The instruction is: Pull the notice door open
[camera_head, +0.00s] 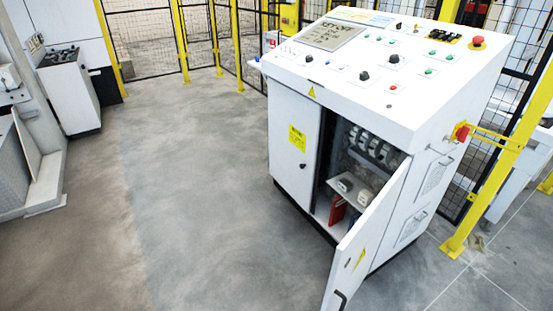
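A white control cabinet stands right of centre. Its left door (291,152) bears a yellow notice (297,138) and is shut, flush with the cabinet front. A small dark lock or knob (302,166) sits near that door's right edge. The cabinet's right door (366,243) stands wide open, swung out toward me, with a small yellow sticker and a dark handle (340,300) near the bottom of the picture. Neither of my grippers is in view.
Inside the open half are switchgear (370,147), a shelf (352,190) and red folders (337,209). The sloped control panel (385,62) overhangs the doors. The concrete floor (200,190) left of the cabinet is clear. A yellow post (492,175) stands at right.

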